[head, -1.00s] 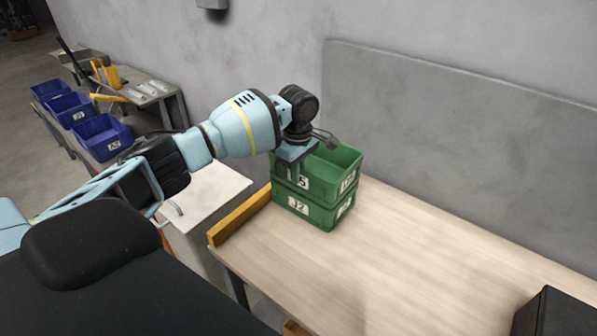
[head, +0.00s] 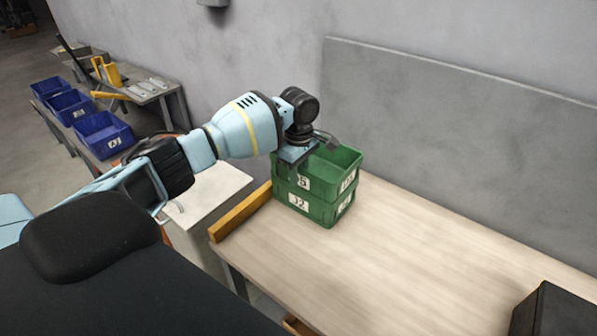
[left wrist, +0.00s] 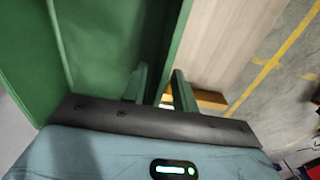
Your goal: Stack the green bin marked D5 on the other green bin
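Two green bins stand one on the other at the back left of the wooden table. The upper green bin (head: 338,161) has a label, partly hidden by my gripper, on which a 5 shows. The lower green bin (head: 325,212) is marked J2 and rests on the table. My left gripper (head: 294,172) points down at the upper bin's near left wall. In the left wrist view, the fingers (left wrist: 160,88) stand apart on either side of a green bin wall (left wrist: 168,40), with a gap visible beside it. My right gripper is out of view.
An orange-yellow strip (head: 240,214) edges the table's left end. A dark box (head: 555,310) is at the lower right. The tabletop (head: 420,255) between is clear. Several blue bins (head: 103,135) stand at the far left. A grey panel (head: 450,130) rises behind the table.

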